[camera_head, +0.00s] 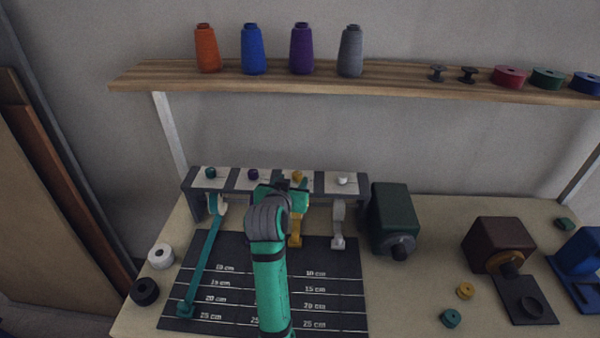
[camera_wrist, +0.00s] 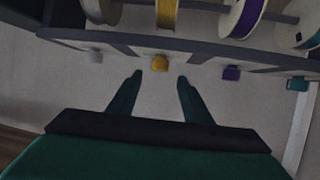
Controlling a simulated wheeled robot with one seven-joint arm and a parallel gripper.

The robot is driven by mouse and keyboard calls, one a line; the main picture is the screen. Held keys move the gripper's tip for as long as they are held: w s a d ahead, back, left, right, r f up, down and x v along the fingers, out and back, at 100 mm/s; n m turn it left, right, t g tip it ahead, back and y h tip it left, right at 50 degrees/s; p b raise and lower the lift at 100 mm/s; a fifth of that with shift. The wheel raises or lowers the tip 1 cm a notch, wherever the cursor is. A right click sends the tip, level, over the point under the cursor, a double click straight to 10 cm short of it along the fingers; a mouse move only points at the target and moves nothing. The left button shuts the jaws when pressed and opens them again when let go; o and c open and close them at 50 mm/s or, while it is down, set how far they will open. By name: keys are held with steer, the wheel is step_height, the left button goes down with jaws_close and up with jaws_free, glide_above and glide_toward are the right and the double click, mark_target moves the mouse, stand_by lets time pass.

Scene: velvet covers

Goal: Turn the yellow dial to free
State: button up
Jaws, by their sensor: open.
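The yellow dial (camera_head: 297,175) sits on top of the grey rack, third in a row of small dials. It also shows in the wrist view (camera_wrist: 160,63), just beyond and between my two fingertips. My gripper (camera_wrist: 159,78) is open and empty, its fingers apart, with the dial not between them. In the head view my gripper (camera_head: 282,190) is over the rack, beside the yellow dial, and partly hides the rack. A yellow ribbon (camera_head: 295,228) hangs below the dial, and its spool (camera_wrist: 167,14) shows in the wrist view. The dial's setting is too small to read.
Teal (camera_head: 210,173), purple (camera_head: 253,174) and white (camera_head: 342,181) dials share the rack (camera_head: 227,184). A dark green box machine (camera_head: 391,215) stands close to its right. A shelf (camera_head: 390,88) with thread cones runs above. The ruled mat (camera_head: 340,285) lies in front.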

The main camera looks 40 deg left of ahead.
mark_target(297, 175)
steer(key=x, duration=0.8)
steer(key=shift+d, duration=0.1)
steer(key=c, duration=1.1)
